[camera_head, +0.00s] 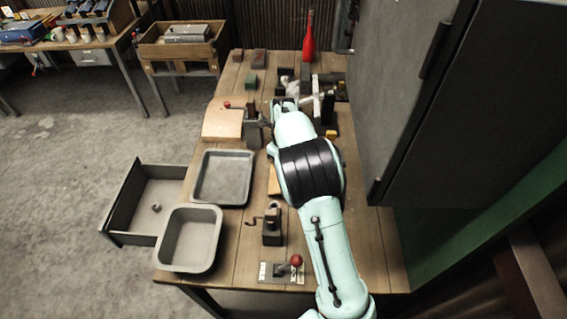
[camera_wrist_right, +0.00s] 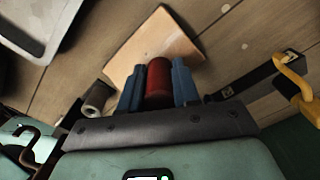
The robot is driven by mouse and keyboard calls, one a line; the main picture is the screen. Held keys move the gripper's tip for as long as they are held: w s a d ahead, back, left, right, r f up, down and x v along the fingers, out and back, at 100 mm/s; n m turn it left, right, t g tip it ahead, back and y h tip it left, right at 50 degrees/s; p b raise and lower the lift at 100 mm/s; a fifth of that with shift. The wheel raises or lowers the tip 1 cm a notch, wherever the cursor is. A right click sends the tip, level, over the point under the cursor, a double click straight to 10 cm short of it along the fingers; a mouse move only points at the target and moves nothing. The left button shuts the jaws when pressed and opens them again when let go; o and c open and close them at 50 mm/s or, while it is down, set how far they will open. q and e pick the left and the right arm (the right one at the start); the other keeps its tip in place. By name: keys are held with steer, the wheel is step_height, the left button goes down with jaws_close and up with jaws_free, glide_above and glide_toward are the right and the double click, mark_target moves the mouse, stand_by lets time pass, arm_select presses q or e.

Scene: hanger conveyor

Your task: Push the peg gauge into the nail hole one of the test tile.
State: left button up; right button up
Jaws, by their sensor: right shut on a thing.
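My right gripper (camera_wrist_right: 158,84) is shut on a red cylinder, which I take to be the peg gauge (camera_wrist_right: 158,78). It stands between the blue fingers in the right wrist view. A flat tan tile (camera_wrist_right: 150,45), apparently the test tile, lies on the wooden table just beyond the fingers. The red cylinder overlaps its near edge in the picture; its lower end is hidden, so I cannot tell whether it touches. No nail hole shows clearly. In the head view my right arm hides the gripper, and a tan piece (camera_head: 273,181) shows beside it. My left gripper is out of view.
A dark grey tray (camera_head: 222,203) and a lighter bin (camera_head: 190,266) stand left of my arm. A hand-cranked device (camera_head: 271,230) and a plate with a red-knobbed lever (camera_head: 284,272) are near the front. A tall grey cabinet (camera_head: 440,100) closes off the right.

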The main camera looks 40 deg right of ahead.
steer(key=shift+f, duration=0.5)
stand_by(0.3)
steer(key=o, duration=0.7)
steer(key=shift+o, duration=0.2)
steer(key=o, duration=0.6)
steer(key=shift+r, duration=0.1)
step_height(320, 180, up, 13)
steer(key=shift+r, duration=0.1)
